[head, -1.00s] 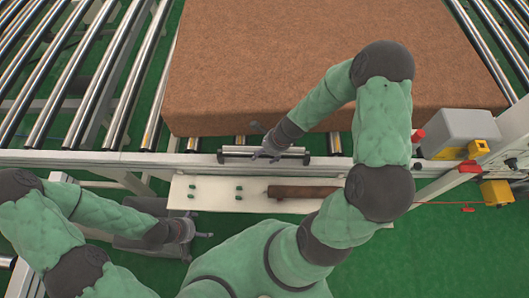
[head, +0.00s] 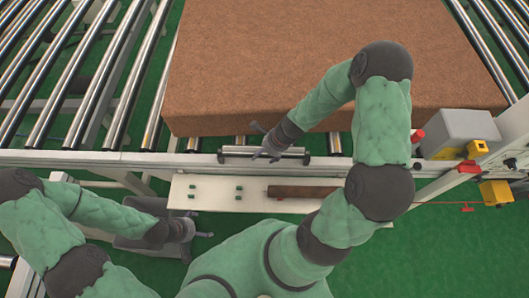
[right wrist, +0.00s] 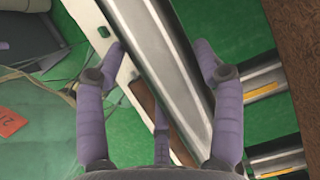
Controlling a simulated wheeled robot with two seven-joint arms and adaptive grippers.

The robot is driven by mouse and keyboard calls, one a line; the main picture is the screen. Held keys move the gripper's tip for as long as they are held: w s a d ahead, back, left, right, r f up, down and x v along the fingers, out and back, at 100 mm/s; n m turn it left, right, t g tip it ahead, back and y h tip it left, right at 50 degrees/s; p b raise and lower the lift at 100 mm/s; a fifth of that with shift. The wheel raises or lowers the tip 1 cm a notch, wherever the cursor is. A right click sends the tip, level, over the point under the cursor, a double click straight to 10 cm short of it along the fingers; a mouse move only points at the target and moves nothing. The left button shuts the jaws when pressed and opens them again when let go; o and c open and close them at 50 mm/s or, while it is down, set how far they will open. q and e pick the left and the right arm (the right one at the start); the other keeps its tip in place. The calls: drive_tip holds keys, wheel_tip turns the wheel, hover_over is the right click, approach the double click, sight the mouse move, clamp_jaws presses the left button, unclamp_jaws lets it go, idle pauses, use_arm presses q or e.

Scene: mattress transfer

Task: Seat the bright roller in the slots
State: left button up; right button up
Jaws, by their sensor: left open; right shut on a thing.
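The bright roller (head: 238,149) is a short silver cylinder lying left to right at the conveyor's near rail (head: 120,158). My right gripper (head: 262,153) is shut on it near its middle. In the right wrist view the silver roller (right wrist: 165,65) runs between the purple fingers (right wrist: 165,85). Dark supports show at both ends, but I cannot tell whether the roller's ends sit in slots. My left gripper (head: 203,235) is open and empty, low at the left and apart from the roller.
A white shelf (head: 215,204) below the rail carries small green blocks (head: 238,192) and a brown roller (head: 300,191). A large brown mattress (head: 310,60) lies on the conveyor behind. A grey box with yellow parts (head: 462,135) stands at the right.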

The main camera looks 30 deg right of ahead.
sight(265, 157)
drive_tip(key=shift+f+b, duration=1.35)
drive_tip(key=shift+f, duration=0.15)
drive_tip(key=o, duration=1.8)
drive_tip(key=v, duration=1.2)
drive_tip(key=shift+w, duration=0.1)
